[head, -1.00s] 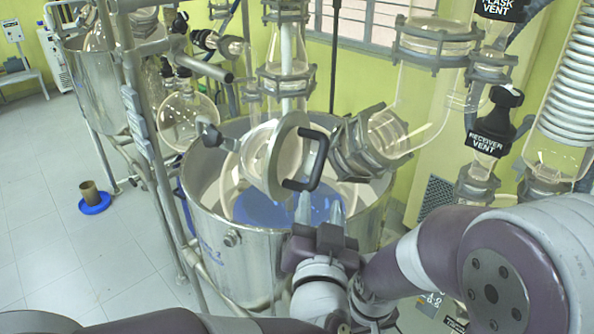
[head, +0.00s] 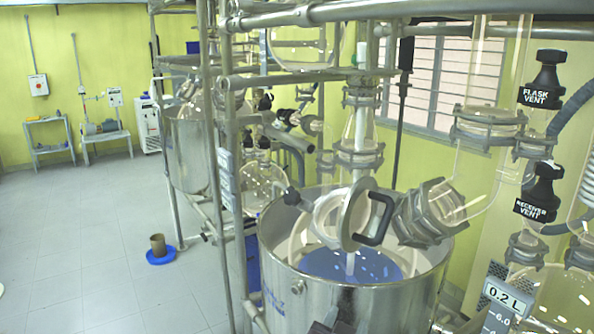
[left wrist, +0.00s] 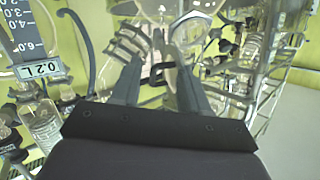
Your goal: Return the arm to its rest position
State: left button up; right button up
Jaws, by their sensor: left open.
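My left gripper shows in the left wrist view (left wrist: 160,63) with its two grey fingers apart and nothing between them. In the head view only a dark part of my left gripper (head: 333,326) shows at the bottom edge, in front of the steel vessel. The black handle (head: 376,219) is on a round glass port lid (head: 352,210) above the vessel. In the left wrist view the handle (left wrist: 158,72) lies beyond the fingertips, apart from them. My right gripper is in neither view.
The steel vessel (head: 350,306) with blue liquid stands in a metal pipe frame. Glass tubes, clamps and the black receiver vent knob (head: 540,193) crowd the right. A brown cup (head: 158,243) stands on a blue disc on the floor. The tiled floor at left is mostly clear.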

pick_arm(q)
jog(key=s+a+f+n+g+y, duration=0.25)
jog(key=a+f+g, duration=0.35)
jog(key=a+f, duration=0.65)
jog(key=s+a+f+n+g+y, duration=0.2)
jog(key=s+a+f+n+g, duration=0.2)
jog(key=s+a, duration=0.8)
jog(key=a+g+b, duration=0.1)
jog(key=a+g, duration=0.1)
jog(key=shift+f+g+y, duration=0.35)
jog(key=shift+f+g, duration=0.05)
jog(key=shift+w, duration=0.15)
